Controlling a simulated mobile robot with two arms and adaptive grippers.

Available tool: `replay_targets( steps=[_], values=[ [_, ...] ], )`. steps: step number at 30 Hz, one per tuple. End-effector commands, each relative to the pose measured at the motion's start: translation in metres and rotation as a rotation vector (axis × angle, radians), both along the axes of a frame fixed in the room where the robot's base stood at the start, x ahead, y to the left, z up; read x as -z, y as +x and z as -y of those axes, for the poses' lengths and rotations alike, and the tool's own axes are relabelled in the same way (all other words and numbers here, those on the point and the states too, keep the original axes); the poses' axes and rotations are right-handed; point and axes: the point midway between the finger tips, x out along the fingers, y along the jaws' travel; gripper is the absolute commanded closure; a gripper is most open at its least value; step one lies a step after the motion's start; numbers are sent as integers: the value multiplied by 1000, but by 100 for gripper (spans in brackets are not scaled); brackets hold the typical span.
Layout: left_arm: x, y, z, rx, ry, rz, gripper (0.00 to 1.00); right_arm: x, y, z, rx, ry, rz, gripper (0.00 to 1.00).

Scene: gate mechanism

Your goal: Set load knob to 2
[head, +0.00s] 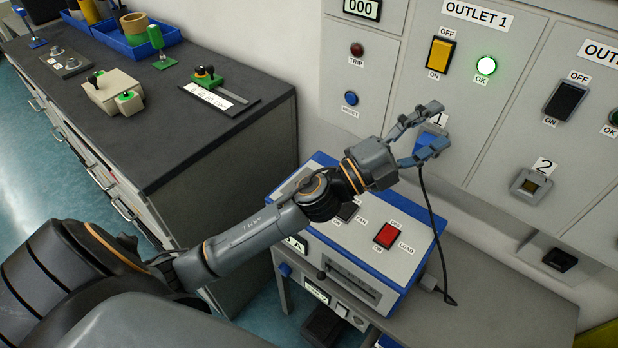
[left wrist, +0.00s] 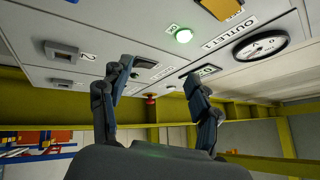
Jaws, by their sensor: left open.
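A grey and blue box (head: 352,246) stands on the low bench, with a red LOAD switch (head: 386,236) and a FAN switch on its sloped top. A small black knob (head: 321,275) sticks out at the left end of a slotted scale on its front; I cannot read the scale, nor tell if this is the load knob. My left gripper (head: 428,127) is open above and behind the box, in front of the wall panel near outlet 1. In the left wrist view its fingers (left wrist: 158,72) are spread, with no object held. My right gripper is not in view.
The wall panel (head: 484,107) carries switches, a lit green OK lamp (head: 486,65) and socket 2 (head: 531,185). A dark cable (head: 432,215) hangs from near outlet 1 beside the box. A black-topped counter (head: 165,125) with small fixtures stands at left.

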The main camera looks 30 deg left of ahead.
Motion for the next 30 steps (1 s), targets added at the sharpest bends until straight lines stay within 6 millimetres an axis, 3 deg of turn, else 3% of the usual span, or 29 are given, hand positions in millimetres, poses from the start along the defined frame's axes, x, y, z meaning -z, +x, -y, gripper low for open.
replay_targets(
  steps=[3, 6, 10, 14, 16, 18, 22, 25, 30],
  values=[
    [-6, -11, 42, 201, 300, 212, 38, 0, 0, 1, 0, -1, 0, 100],
    [16, -21, 62, 371, 578, 334, 38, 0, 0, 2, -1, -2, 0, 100],
    [64, -23, 51, 579, 963, 403, 38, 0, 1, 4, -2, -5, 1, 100],
    [111, -12, -6, 763, 1356, 350, 38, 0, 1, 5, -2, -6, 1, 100],
    [127, -6, -52, 849, 1554, 265, 38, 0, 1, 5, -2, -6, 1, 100],
    [134, -2, -102, 919, 1721, 153, 38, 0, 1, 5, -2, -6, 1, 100],
    [129, -3, -181, 1008, 1933, -71, 38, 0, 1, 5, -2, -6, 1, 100],
    [120, -7, -219, 1045, 2012, -200, 38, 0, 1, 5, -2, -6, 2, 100],
    [117, -13, -241, 1072, 2050, -285, 38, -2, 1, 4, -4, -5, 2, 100]
  ],
)
